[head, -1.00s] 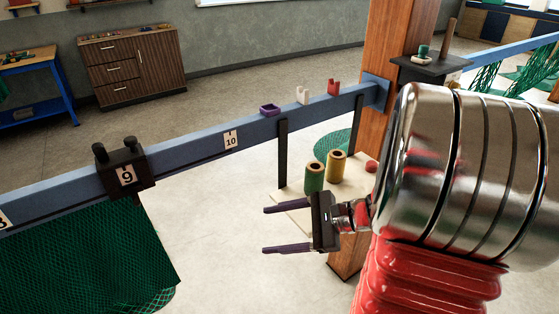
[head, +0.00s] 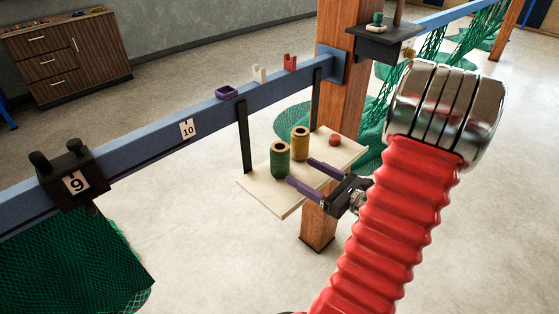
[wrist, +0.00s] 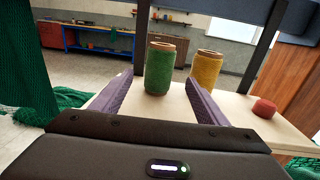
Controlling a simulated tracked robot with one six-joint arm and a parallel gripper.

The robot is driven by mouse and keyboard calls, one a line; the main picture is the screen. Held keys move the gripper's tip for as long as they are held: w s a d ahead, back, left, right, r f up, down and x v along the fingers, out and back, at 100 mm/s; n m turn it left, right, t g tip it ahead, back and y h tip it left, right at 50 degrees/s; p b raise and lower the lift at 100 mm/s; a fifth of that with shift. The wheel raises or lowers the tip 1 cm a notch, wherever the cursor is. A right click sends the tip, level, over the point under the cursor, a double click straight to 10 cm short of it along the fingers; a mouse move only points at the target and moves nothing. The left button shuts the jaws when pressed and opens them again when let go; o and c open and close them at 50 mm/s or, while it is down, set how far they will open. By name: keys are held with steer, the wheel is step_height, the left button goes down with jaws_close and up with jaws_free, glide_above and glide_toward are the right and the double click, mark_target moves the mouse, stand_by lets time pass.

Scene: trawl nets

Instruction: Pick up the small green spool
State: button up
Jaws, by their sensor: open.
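A green spool (head: 280,160) with a tan top rim stands upright on the pale shelf board (head: 262,194). In the wrist view the green spool (wrist: 159,72) stands straight ahead, lined up with the gap between my fingers. My gripper (head: 300,171) is open and empty, its two purple fingers low over the board and pointing at the spools. In the wrist view the fingers (wrist: 157,88) lie left and right of the green spool's lower part. I cannot tell whether the tips reach past its near side.
A yellow spool (head: 300,144) stands close right of the green one, near my right finger. A red round piece (head: 335,140) lies farther right on the board. Black hangers (head: 244,135) and a blue rail (head: 215,115) run behind. A wooden post (head: 340,70) carries a black shelf (head: 382,42).

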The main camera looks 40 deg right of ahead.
mark_target(288, 164)
steer(key=shift+w, duration=0.1)
steer(key=w, duration=0.5)
steer(key=w+a, duration=0.1)
steer(key=w, duration=0.1)
steer(key=shift+w, duration=0.7)
steer(key=shift+w+a+r, duration=0.1)
steer(key=shift+w+a, duration=0.05)
steer(key=shift+w, duration=1.15)
steer(key=shift+w+a+r, duration=0.1)
steer(key=shift+w+a, duration=0.05)
steer(key=shift+w, duration=1.15)
steer(key=shift+c, duration=0.5)
steer(key=c, duration=1.1)
